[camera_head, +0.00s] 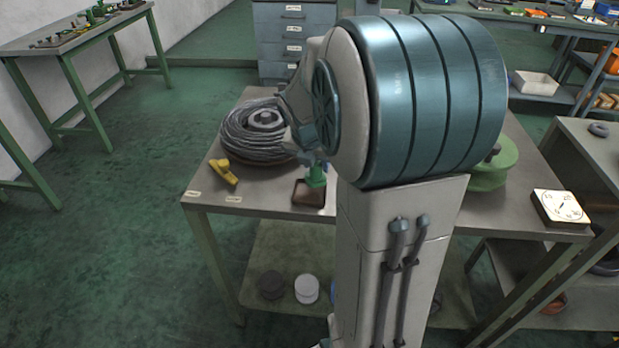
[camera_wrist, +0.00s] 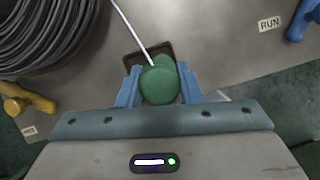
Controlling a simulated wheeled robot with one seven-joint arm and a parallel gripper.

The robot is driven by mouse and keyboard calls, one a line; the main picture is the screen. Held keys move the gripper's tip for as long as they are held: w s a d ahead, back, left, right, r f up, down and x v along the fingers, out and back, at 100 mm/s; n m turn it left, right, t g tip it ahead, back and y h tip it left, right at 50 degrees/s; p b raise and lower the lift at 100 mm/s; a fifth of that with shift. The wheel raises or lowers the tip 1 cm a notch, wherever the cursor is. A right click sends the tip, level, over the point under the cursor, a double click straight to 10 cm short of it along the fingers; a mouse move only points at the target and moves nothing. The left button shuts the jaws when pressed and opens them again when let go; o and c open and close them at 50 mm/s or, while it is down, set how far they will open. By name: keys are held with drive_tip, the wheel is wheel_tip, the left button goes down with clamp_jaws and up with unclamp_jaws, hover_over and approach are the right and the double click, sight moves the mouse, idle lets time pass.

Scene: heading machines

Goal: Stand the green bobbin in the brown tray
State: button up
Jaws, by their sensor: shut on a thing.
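The green bobbin (camera_wrist: 160,84) is between the two blue fingers of my gripper (camera_wrist: 158,88) in the wrist view, and the gripper is shut on it. In the head view the bobbin (camera_head: 317,177) shows upright over the brown tray (camera_head: 308,194), with my gripper (camera_head: 312,160) at its top, partly hidden by my arm. In the wrist view the brown tray (camera_wrist: 133,59) shows behind the bobbin, which covers much of it. I cannot tell whether the bobbin's base touches the tray floor.
A grey cable coil (camera_head: 240,135) lies left of the tray. A yellow part (camera_head: 223,172) sits at the table's left edge. A green rounded object (camera_head: 497,165) and a dial gauge (camera_head: 562,206) stand to the right. My arm hides the table's middle.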

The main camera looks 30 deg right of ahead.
sight(309, 175)
drive_tip(key=shift+w+a+f, duration=0.45)
drive_tip(key=shift+a, duration=0.1)
drive_tip(key=shift+f+b, duration=0.35)
drive_tip(key=shift+f, duration=1.65)
drive_tip(key=shift+f, duration=0.1)
drive_tip(key=o, duration=1)
